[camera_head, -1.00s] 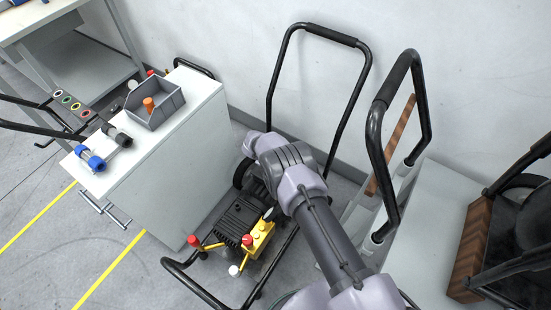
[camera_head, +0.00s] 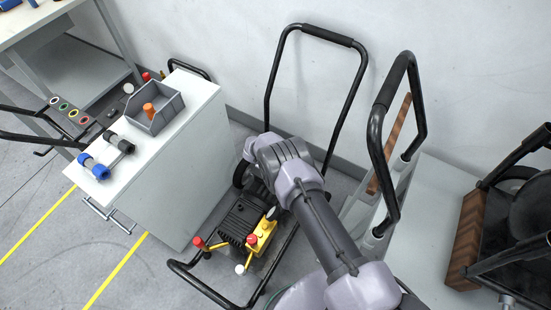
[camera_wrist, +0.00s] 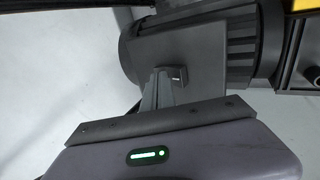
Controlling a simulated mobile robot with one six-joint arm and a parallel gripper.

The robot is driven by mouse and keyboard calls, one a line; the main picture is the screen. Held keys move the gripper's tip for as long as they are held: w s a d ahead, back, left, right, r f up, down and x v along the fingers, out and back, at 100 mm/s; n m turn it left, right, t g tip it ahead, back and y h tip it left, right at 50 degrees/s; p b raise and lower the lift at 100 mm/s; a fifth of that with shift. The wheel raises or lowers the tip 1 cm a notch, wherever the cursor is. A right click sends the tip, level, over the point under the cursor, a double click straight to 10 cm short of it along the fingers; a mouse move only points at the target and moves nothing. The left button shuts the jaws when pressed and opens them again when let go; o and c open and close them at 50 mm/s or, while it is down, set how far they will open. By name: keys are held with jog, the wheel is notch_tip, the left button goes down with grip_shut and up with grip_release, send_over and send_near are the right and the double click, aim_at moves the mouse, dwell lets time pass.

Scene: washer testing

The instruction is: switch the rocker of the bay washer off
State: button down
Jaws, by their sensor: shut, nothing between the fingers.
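The bay washer (camera_head: 240,218) stands on the floor within a black tube frame. It has a black ribbed motor and a yellow pump block (camera_head: 262,236). In the wrist view the motor (camera_wrist: 255,45) carries a grey switch box (camera_wrist: 205,60). A small dark rocker (camera_wrist: 180,74) with a pale edge shows on the box; which way it is tipped I cannot tell. My gripper (camera_wrist: 163,88) is shut and empty, its fingertips right beside the rocker; whether they touch it is unclear. In the head view my arm hides the fingers and the rocker.
The washer's tall black handle (camera_head: 318,38) rises behind my arm. A white cabinet (camera_head: 178,195) with a grey bin (camera_head: 168,122) and blue and black fittings stands to the left. Another cart handle (camera_head: 376,150) stands close on the right.

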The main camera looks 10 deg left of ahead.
jog(key=shift+w+r, duration=0.1)
jog(key=shift+r, duration=0.2)
notch_tip(320, 180, up, 13)
jog(key=p, duration=0.5)
jog(key=shift+s+r, duration=0.2)
jog(key=shift+s, duration=0.25)
jog(key=shift+a, duration=0.1)
